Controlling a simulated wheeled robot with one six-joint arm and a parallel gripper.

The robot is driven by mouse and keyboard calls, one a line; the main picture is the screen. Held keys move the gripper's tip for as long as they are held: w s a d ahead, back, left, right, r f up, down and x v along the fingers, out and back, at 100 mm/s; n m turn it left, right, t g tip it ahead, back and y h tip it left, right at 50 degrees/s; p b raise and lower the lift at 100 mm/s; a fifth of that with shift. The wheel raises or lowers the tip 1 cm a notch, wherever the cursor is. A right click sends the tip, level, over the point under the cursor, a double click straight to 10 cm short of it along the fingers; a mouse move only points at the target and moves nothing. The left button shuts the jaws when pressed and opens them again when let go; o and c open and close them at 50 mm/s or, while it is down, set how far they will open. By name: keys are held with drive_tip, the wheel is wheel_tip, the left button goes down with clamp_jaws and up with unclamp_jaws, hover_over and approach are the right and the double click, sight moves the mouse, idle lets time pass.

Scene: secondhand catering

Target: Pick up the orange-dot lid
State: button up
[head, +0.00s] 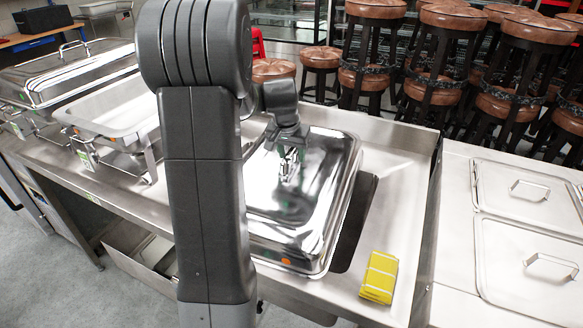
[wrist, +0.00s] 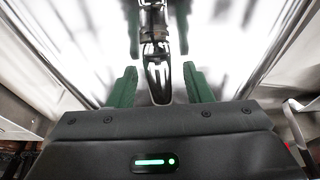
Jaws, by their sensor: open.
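The orange-dot lid (head: 325,205) is a shiny rectangular steel dome lying on the steel sink unit. An orange dot shows on its front rim, and a small orange mark at its far right edge. My gripper (head: 290,158) is over the middle of the lid, partly hidden by my own arm in the head view. In the wrist view my gripper (wrist: 160,85) is open, with green fingers on either side of the lid's metal handle (wrist: 157,75). Reflections of the fingers show in the polished lid. I cannot tell whether the fingers touch the handle.
A yellow sponge or cloth (head: 379,277) lies right of the lid, beside a dark sink opening (head: 355,225). Flat steel lids (head: 530,265) lie farther right. An open chafing dish (head: 115,112) and a covered one (head: 70,72) stand left. Several stools (head: 380,75) stand behind.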

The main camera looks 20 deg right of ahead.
drive_tip(key=shift+f, duration=0.25)
drive_tip(key=shift+c, duration=0.3)
clamp_jaws()
idle(1.4)
drive_tip(key=shift+w+r, duration=0.1)
